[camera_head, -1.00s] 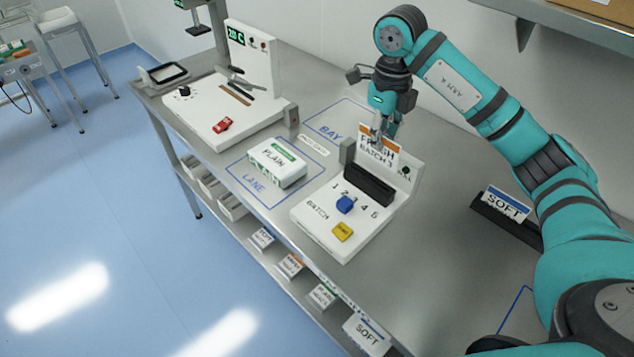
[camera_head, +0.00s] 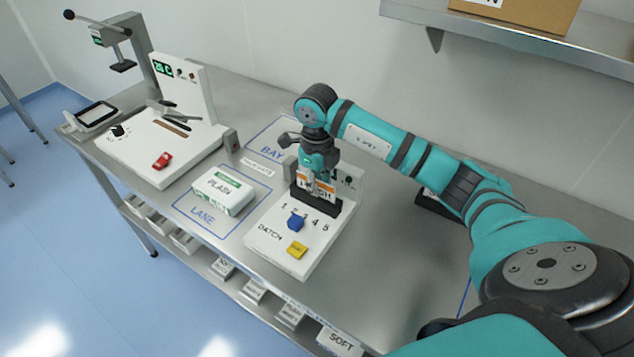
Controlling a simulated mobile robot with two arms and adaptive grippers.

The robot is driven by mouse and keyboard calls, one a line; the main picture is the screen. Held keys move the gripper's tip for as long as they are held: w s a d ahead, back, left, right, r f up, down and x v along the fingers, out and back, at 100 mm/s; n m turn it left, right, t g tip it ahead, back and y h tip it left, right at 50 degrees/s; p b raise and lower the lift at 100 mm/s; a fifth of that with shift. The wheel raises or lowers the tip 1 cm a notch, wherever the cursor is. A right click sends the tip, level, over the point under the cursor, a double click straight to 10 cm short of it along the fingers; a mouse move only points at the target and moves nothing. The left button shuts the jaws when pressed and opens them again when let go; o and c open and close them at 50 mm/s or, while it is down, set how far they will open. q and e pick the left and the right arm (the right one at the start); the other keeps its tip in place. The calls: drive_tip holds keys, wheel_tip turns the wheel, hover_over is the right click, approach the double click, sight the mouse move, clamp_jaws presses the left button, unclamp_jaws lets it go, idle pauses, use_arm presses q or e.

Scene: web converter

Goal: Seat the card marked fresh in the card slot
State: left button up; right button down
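The card marked FRESH (camera_head: 328,189), white with an orange band, stands upright at the black card slot (camera_head: 320,203) on the white batch unit. Its lower edge is down at the slot; how deep it sits is hard to tell. My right gripper (camera_head: 316,181) comes from above and is shut on the card, its fingers covering part of the lettering. My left gripper is not in view.
The batch unit (camera_head: 262,245) has a blue knob (camera_head: 295,222) and a yellow button (camera_head: 297,250). A PLAIN pack (camera_head: 223,190) lies in the marked lane to its left. Farther left stands a white machine (camera_head: 185,95) with a red switch (camera_head: 162,161). A shelf (camera_head: 520,35) overhangs the back right.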

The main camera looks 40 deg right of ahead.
sight(317, 180)
drive_tip(key=c, duration=1.8)
unclamp_jaws()
drive_tip(key=shift+r, duration=0.1)
drive_tip(key=o, duration=0.3)
drive_tip(key=shift+s+a+r, duration=0.15)
drive_tip(key=shift+s+r, duration=0.05)
drive_tip(key=shift+w, duration=0.15)
drive_tip(key=shift+r, duration=0.25)
wheel_tip(317, 180, up, 10)
drive_tip(key=shift+f+b, duration=0.1)
drive_tip(key=shift+b, duration=1.1)
drive_tip(key=shift+r, duration=0.85)
